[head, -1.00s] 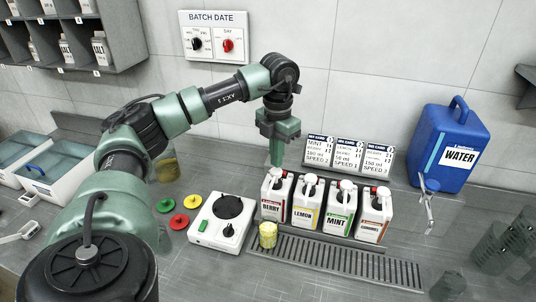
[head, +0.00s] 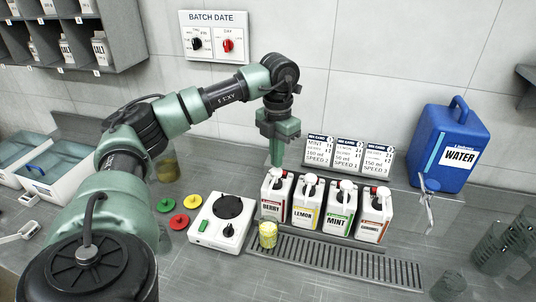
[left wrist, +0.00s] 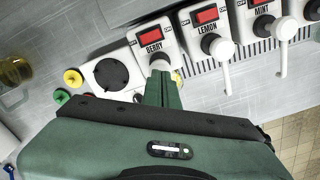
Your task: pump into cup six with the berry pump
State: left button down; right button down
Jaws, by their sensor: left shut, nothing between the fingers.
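The berry jug (head: 272,208) is white with a red-trimmed label and stands leftmost in the row of jugs. Its white pump head (head: 277,173) is on top, and it also shows in the left wrist view (left wrist: 160,64). My left gripper (head: 276,162) is shut and empty, pointing down directly over that pump head; I cannot tell whether the fingertips touch it. A small yellowish cup (head: 268,236) stands in front of the berry jug; no number on it is readable. My right gripper is out of view.
Lemon (head: 305,212), mint (head: 338,212) and a fourth jug (head: 373,222) stand close on the right. A white mixer base (head: 213,238) is at left, a drip grate (head: 345,262) in front. Recipe cards (head: 348,153) and a blue water container (head: 452,150) are behind.

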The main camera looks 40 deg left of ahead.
aim_at(276, 170)
pick_arm(q)
jog(key=shift+f, duration=0.15)
jog(key=shift+f+b, duration=1.1)
jog(key=shift+f, duration=0.6)
jog(key=shift+s, duration=0.1)
jog(key=shift+r+p, duration=1.5)
jog(key=shift+r, duration=0.3)
notch_tip(276, 170, up, 6)
jog(key=p, duration=0.5)
